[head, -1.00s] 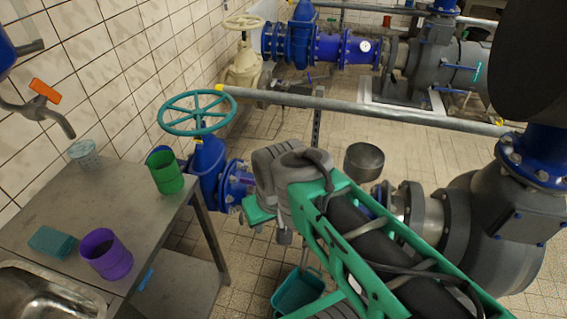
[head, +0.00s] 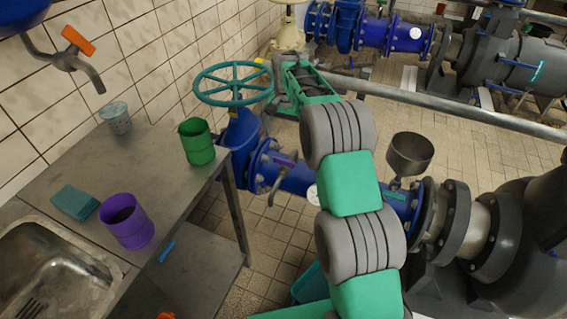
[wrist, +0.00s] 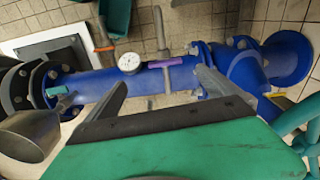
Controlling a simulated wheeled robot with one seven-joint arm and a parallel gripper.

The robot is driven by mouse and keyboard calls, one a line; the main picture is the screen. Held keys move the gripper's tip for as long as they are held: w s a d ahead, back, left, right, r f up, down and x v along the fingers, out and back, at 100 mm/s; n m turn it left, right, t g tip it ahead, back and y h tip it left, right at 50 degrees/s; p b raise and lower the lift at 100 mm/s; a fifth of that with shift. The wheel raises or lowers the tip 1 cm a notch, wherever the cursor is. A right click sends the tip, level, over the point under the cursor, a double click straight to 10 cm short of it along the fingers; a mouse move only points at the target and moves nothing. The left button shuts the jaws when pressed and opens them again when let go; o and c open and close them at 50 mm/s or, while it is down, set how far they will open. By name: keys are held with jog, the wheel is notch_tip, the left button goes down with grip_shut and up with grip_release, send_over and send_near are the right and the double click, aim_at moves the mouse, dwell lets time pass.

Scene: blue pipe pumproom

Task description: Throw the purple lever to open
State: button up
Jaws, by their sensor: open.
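The purple lever (wrist: 178,62) lies along the blue pipe in the wrist view, next to a grey spout. In the head view the lever (head: 284,158) is small, on the blue pipe between the handwheel valve and my arm. My gripper (wrist: 162,80) is open and empty, its two grey fingers spread in front of the pipe. The lever shows between and beyond the fingertips, apart from them. In the head view my arm bends over the pipe, and the fingers cannot be made out there.
A teal handwheel (head: 233,83) stands left of my arm. A grey funnel (head: 410,153) rises on the right. A round white gauge (wrist: 129,62) sits beside the lever. A metal table (head: 75,160) holds a green cup (head: 197,142) and a purple cup (head: 126,222). A grey rail (head: 440,107) crosses behind.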

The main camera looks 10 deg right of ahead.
jog(key=m, duration=0.1)
send_over(284, 160)
notch_tip(284, 160, down, 7)
jog(key=shift+w, duration=0.15)
notch_tip(284, 160, down, 8)
jog(key=shift+r, duration=0.15)
jog(key=shift+c, duration=0.6)
jog(key=c, duration=1.2)
